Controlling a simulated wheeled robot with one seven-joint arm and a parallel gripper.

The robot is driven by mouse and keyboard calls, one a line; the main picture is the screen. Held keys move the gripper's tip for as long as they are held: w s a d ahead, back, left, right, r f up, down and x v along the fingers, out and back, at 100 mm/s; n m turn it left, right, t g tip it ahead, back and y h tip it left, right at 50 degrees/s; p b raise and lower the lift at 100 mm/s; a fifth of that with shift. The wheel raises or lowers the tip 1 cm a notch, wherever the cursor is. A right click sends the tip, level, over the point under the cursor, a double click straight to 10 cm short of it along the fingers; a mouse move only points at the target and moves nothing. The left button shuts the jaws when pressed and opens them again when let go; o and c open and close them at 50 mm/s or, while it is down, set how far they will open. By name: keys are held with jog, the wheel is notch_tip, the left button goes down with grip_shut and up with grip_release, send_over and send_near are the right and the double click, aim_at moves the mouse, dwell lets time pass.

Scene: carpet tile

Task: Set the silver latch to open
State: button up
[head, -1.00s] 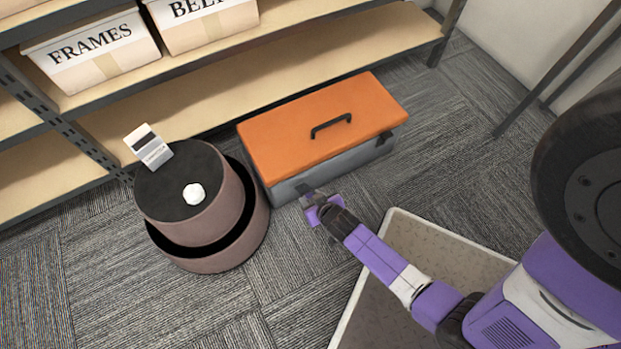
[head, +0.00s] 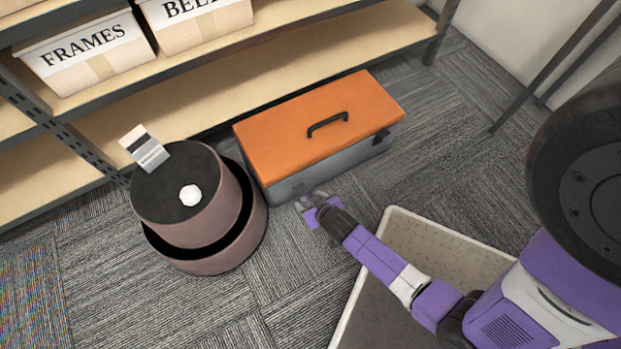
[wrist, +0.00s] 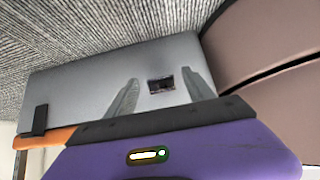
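The toolbox has an orange lid (head: 300,125) and a grey body (head: 345,164), and stands shut on the carpet. In the wrist view its grey front (wrist: 85,85) shows with the lid edge at the bottom. A small rectangular fitting (wrist: 161,85), dark with a little metal in it, sits on that front; I take it for the silver latch, but its setting is too small to tell. A black clasp (wrist: 40,120) is farther left. My gripper (head: 309,200) is at the box's front, left of centre. Its fingers (wrist: 161,92) are apart, one each side of the fitting, with nothing held.
Shelving (head: 290,65) is behind. A beige mat (head: 440,245) lies in front; carpet is free to the right.

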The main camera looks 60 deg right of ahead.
jog(key=p+v, duration=0.3)
jog(key=v, duration=0.5)
jog(key=shift+p, duration=0.35)
jog(key=shift+f, duration=0.1)
